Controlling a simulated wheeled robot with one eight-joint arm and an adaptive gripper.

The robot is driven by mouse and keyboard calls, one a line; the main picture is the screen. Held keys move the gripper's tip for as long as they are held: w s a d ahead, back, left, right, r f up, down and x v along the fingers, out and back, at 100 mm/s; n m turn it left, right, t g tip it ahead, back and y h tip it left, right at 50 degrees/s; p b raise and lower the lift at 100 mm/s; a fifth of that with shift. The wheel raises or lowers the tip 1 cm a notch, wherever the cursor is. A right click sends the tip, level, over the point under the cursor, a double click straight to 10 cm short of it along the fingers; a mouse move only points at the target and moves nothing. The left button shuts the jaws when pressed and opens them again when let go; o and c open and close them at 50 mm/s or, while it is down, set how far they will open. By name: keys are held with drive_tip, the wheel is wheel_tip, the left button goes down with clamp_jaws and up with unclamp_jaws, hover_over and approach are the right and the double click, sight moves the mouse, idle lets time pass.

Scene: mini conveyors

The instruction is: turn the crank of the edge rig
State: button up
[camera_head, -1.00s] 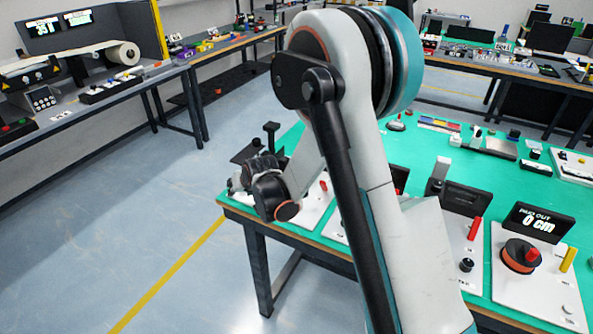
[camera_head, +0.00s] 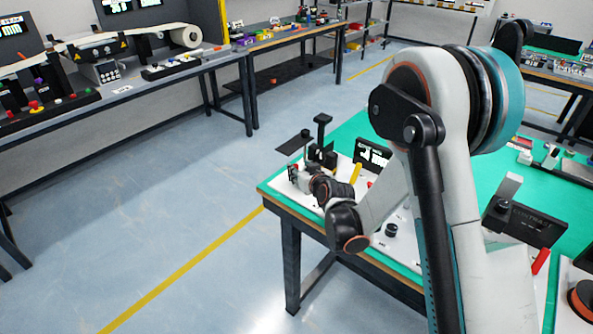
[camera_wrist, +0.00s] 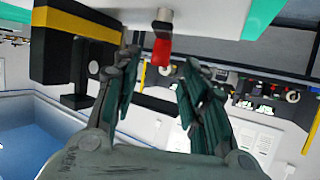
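The edge rig stands on a white plate (camera_wrist: 225,15) at the near left corner of the green table, with a dark post (camera_head: 322,128) and a flat dark plate (camera_head: 295,143). In the wrist view, a red handle (camera_wrist: 163,50) on a grey metal stub looks like its crank grip. My gripper (camera_wrist: 160,66) is open, with one finger to each side of the red handle; contact is not visible. A black block with a yellow band (camera_wrist: 75,22) is left of the fingers.
Right of the rig are a dark display (camera_head: 372,155), a yellow handle (camera_head: 355,174) and a black knob (camera_head: 391,230). Another dark display (camera_head: 525,223) and a red handle (camera_head: 541,261) stand farther right. Open floor (camera_head: 170,220) lies left of the green table (camera_head: 272,187).

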sight(295, 165)
drive_tip(key=shift+b+x, duration=0.65)
drive_tip(key=shift+x, duration=2)
clamp_jaws()
